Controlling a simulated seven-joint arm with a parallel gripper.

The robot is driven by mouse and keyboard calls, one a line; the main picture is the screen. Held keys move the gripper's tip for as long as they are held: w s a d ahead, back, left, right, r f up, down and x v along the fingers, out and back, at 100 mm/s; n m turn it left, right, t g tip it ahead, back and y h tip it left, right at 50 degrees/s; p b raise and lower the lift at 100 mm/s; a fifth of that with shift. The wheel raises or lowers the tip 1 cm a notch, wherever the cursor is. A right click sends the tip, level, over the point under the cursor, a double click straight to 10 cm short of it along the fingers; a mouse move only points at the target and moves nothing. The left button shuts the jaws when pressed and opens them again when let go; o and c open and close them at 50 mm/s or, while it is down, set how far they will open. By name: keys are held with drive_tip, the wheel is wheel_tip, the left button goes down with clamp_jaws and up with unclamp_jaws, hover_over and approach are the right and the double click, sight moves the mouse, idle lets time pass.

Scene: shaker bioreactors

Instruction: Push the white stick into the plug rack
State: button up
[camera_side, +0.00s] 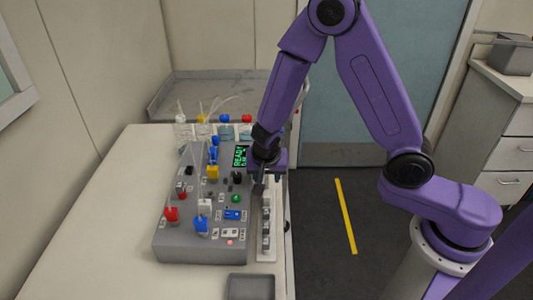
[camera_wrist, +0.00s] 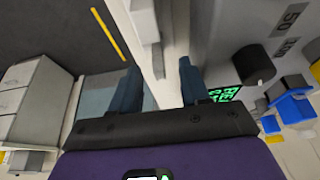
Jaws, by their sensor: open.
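The plug rack (camera_side: 267,251) is a narrow pale strip along the right side of the grey console. Several small grey pieces stand in a row on it. Its pale edge also shows in the wrist view (camera_wrist: 176,30), with a light blocky piece (camera_wrist: 145,22) on it. I cannot tell for sure which piece is the white stick. My gripper (camera_side: 259,186) points down over the far end of the rack. In the wrist view its two dark fingers (camera_wrist: 160,76) are apart, with nothing held between them. Whether the fingertips touch the rack is unclear.
The grey console (camera_side: 180,248) stands left of my gripper. It carries red, yellow, blue and white plugs, upright clear tubes and a green display (camera_side: 240,156). Capped bottles (camera_side: 225,130) stand behind it. A dark tray (camera_side: 250,287) lies at the front.

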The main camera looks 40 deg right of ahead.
drive_tip(key=v, duration=1.5)
drive_tip(key=shift+s+r, duration=0.15)
drive_tip(key=shift+r, duration=0.25)
drive_tip(key=s+d+n+g+y, duration=0.1)
drive_tip(key=s+d+n, duration=0.3)
drive_tip(key=s+n, duration=0.6)
drive_tip(key=s+d+n+g+y, duration=0.2)
drive_tip(key=s+d+n, duration=0.2)
drive_tip(key=s+n, duration=0.7)
drive_tip(key=shift+s+d+n+y, duration=0.3)
drive_tip(key=shift+s+d+y, duration=0.1)
drive_tip(key=shift+s, duration=0.25)
